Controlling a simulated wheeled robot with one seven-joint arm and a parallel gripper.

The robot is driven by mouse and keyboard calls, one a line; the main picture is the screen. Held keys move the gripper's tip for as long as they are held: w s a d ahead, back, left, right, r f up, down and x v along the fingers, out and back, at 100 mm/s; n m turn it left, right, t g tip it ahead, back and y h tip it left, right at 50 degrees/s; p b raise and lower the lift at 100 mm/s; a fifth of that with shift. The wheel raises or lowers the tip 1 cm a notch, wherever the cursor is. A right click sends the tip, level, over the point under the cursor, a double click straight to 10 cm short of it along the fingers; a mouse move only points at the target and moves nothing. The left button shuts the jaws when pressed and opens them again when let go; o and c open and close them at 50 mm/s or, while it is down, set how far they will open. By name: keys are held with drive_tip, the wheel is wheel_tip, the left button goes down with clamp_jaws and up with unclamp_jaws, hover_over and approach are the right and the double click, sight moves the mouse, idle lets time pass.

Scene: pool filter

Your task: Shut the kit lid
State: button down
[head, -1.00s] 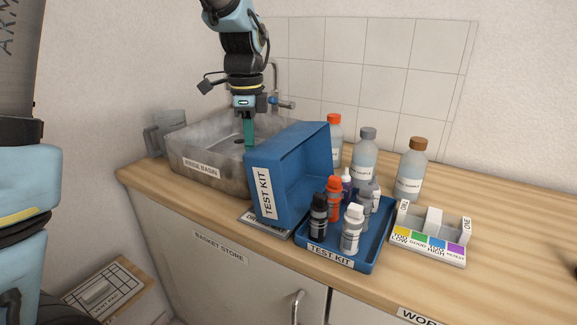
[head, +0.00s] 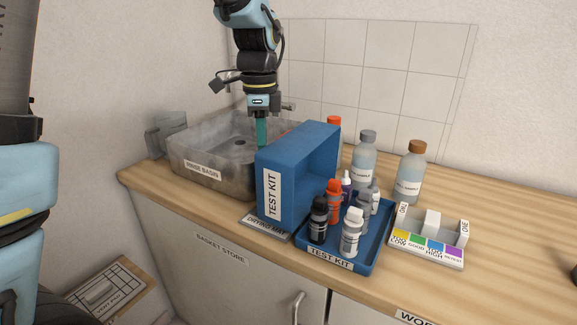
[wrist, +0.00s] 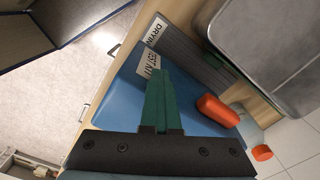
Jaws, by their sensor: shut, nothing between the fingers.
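The blue test kit lid (head: 312,165) stands steeply raised along the left side of the blue test kit tray (head: 377,245). Its end with the TEST KIT label faces the front. The tray holds several small bottles, among them a black-capped (head: 318,222), an orange-capped (head: 334,200) and a white-capped one (head: 352,232). My gripper (head: 262,135) points down, shut and empty, on the basin side of the lid. In the wrist view its fingers (wrist: 161,100) lie over the lid's blue surface (wrist: 125,105). I cannot tell whether they touch it.
The drying mat (head: 265,227) lies by the lid. Sample bottles (head: 410,172) stand behind the tray, and a colour-marked rack (head: 428,250) is to its right.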

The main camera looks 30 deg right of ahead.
sight(275, 147)
drive_tip(key=shift+s+d+f, duration=0.15)
drive_tip(key=shift+s+f, duration=0.05)
drive_tip(key=shift+s, duration=0.4)
drive_tip(key=shift+s+d+r+p, duration=0.5)
drive_tip(key=shift+s+r, duration=0.05)
drive_tip(key=shift+s, duration=0.1)
drive_tip(key=shift+s+d+r, duration=0.1)
drive_tip(key=shift+s+r, duration=0.1)
drive_tip(key=shift+r, duration=0.15)
drive_tip(key=shift+s+d+r+p, duration=0.45)
drive_tip(key=shift+s+p, duration=0.15)
drive_tip(key=shift+s, duration=0.15)
drive_tip(key=shift+s+d+r, duration=0.1)
drive_tip(key=shift+s+d, duration=0.1)
drive_tip(key=shift+s, duration=0.15)
